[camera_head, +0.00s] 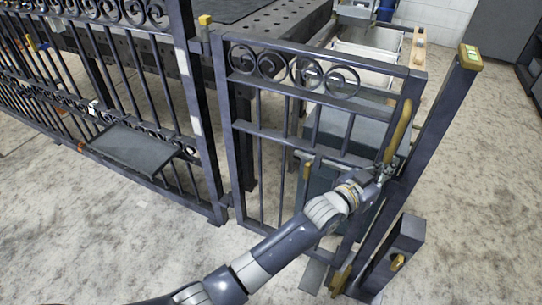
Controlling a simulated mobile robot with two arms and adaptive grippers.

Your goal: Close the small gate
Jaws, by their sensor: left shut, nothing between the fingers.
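The small gate (292,133) is a dark metal frame with scrolls along its top and thin vertical bars. It hangs at its left from the dark fence post (198,100). A curved brass handle (398,130) is on its free right side. The dark latch post (440,118) with a brass cap stands just right of that side, with a narrow gap showing at the top. I cannot tell whether the gate meets the post lower down. My left gripper (383,173) is at the gate's free side, just below the handle, shut and empty. My right gripper is out of view.
A scroll fence (100,85) with a small dark shelf (135,147) runs to the left. A perforated dark table (270,30) and a cart with trays (370,50) stand behind the gate. A short post (405,236) stands at lower right. The floor at far right is clear.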

